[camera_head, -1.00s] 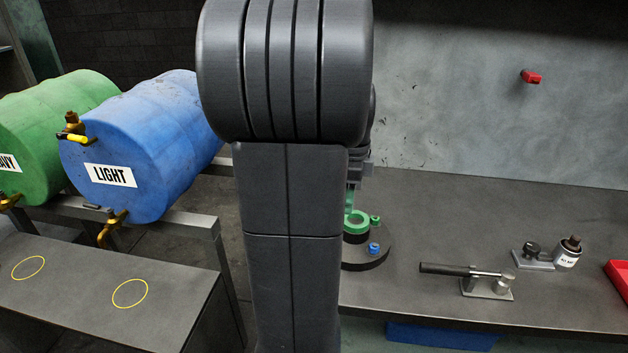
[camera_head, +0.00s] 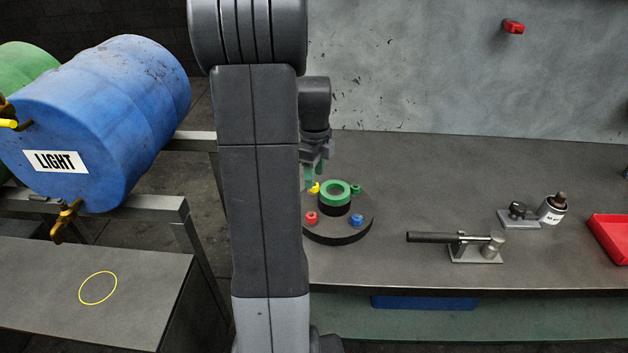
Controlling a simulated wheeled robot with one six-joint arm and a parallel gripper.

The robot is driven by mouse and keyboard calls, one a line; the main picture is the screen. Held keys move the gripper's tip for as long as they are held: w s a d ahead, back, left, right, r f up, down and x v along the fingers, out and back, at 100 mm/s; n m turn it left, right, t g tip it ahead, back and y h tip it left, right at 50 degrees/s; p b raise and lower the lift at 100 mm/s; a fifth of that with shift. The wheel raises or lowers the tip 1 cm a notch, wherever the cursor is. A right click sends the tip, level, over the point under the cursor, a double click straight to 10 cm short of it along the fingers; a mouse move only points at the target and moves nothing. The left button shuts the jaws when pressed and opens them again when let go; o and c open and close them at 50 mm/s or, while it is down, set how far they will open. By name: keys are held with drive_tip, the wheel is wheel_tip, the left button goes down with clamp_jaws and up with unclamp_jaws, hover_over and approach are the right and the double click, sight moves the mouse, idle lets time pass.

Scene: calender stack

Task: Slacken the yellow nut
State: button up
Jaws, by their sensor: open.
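The yellow nut (camera_head: 315,188) sits at the back left of a round dark base (camera_head: 338,236) on the bench. A green ring (camera_head: 335,192) stands on a dark hub in the middle of that base. A red nut (camera_head: 311,217), a blue nut (camera_head: 357,220) and a green nut (camera_head: 356,189) sit around it. My gripper (camera_head: 314,176) points down just above the yellow nut, with green fingers. It is open. My arm hides part of the base's left side, and I cannot tell whether a fingertip touches the nut.
A lever tool (camera_head: 476,246) lies on the bench to the right, with a small labelled bottle (camera_head: 552,208) and a red tray (camera_head: 612,237) beyond. The bench between base and lever is clear.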

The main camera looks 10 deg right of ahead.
drive_tip(key=shift+f, duration=1.45)
drive_tip(key=shift+c, duration=0.4)
clamp_jaws()
drive_tip(key=shift+n, duration=0.3)
